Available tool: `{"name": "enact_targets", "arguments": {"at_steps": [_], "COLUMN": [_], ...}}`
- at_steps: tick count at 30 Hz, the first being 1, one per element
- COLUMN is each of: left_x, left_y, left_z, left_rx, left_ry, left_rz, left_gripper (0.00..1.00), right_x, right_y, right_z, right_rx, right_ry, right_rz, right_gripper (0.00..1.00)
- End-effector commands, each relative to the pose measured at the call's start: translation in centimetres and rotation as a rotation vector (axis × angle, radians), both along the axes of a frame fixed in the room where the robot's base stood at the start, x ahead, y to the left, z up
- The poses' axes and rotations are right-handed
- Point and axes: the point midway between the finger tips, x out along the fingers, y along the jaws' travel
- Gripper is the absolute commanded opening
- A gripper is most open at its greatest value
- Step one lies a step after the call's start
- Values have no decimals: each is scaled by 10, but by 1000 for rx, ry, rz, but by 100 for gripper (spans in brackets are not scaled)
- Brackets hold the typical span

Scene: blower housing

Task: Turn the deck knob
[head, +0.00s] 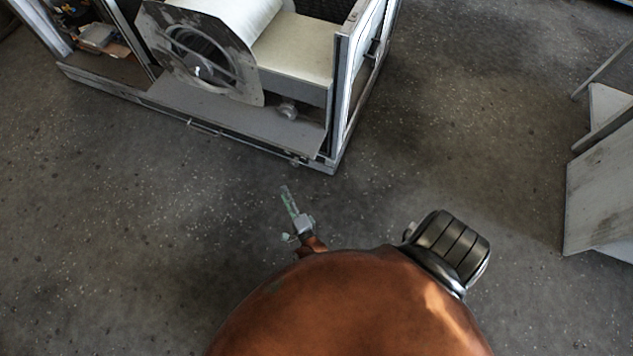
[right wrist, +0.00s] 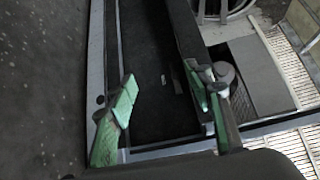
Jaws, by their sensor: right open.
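The deck knob (head: 288,110) is a small round grey part on the grey deck of the blower housing, in front of the cream duct. In the right wrist view a round grey part that looks like this knob (right wrist: 225,74) sits just right of the right-hand finger, partly covered by it. My right gripper (head: 285,190) is in front of the housing's lower front edge, apart from the knob. In its wrist view the green-tipped fingers of the right gripper (right wrist: 162,78) are spread with nothing between them. My left gripper is not in view.
The housing's metal frame has a front rail (head: 220,133) and a corner post (head: 343,95) to the right of the knob. The blower (head: 200,55) stands behind the deck on the left. Grey panels (head: 600,185) stand at the far right. The speckled floor (head: 480,110) between is clear.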

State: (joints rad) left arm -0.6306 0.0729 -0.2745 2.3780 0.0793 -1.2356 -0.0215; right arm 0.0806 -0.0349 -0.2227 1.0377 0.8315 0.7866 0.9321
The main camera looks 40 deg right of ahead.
Motion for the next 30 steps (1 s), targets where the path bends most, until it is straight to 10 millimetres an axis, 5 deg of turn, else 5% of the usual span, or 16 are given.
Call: {"name": "enact_targets", "arguments": {"at_steps": [30], "left_x": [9], "left_y": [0], "left_z": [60], "left_rx": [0], "left_ry": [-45], "left_rz": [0], "left_gripper": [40], "right_x": [-143], "right_y": [12], "right_z": [-112], "right_rx": [-582], "right_ry": [580], "right_rz": [484], "right_gripper": [47]}}
